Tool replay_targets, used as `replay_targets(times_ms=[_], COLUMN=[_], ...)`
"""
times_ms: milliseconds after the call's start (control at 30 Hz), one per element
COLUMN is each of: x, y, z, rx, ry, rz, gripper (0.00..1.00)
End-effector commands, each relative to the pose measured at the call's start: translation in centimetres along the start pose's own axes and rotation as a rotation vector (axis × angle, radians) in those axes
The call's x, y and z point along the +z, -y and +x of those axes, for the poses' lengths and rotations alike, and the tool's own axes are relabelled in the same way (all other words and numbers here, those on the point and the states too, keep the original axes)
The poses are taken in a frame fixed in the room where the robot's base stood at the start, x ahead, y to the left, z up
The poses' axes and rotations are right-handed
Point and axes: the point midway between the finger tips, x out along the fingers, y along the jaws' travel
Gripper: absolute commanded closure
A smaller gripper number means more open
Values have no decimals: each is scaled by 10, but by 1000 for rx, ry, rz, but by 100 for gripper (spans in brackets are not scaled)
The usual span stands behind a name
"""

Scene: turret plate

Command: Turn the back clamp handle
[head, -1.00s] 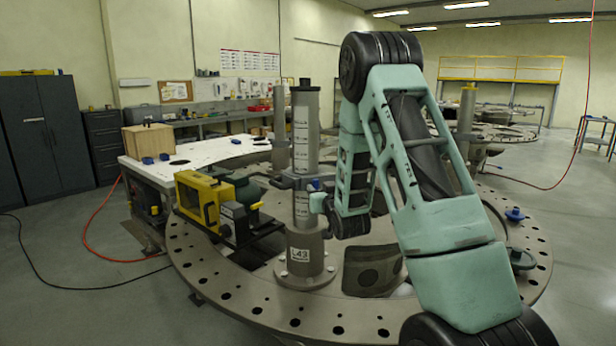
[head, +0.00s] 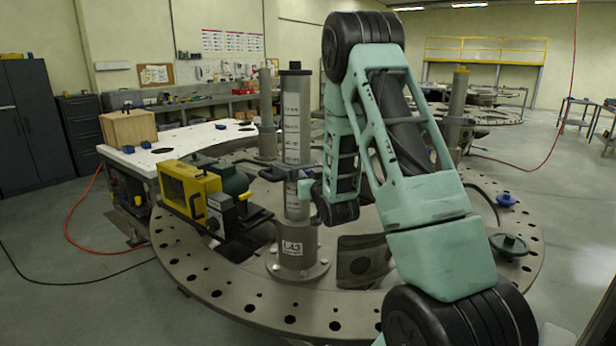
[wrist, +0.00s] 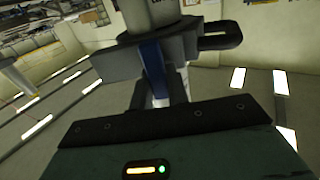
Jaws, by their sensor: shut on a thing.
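A blue handle (wrist: 152,62) stands out from the clamp towards my wrist. My gripper (wrist: 157,88) is shut on this handle, one finger on each side. In the head view my gripper (head: 305,190) is at the right of the post, by the clamp.
A ring-shaped turret plate (head: 222,299) with holes surrounds the post. A yellow-framed machine (head: 190,188) stands left of the post. A dark round handwheel (head: 509,244) and a blue knob (head: 506,200) are at the right.

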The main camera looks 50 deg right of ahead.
Motion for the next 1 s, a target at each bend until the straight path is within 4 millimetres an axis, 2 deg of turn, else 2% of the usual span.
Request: replay_targets(times_ms=[267, 467, 1000], x=[2, 4, 8], y=[-1, -2, -10], z=[0, 0, 0], rx=[0, 0, 0], ry=[0, -2, -3], rz=[29, 126, 612], gripper=[100, 100, 100])
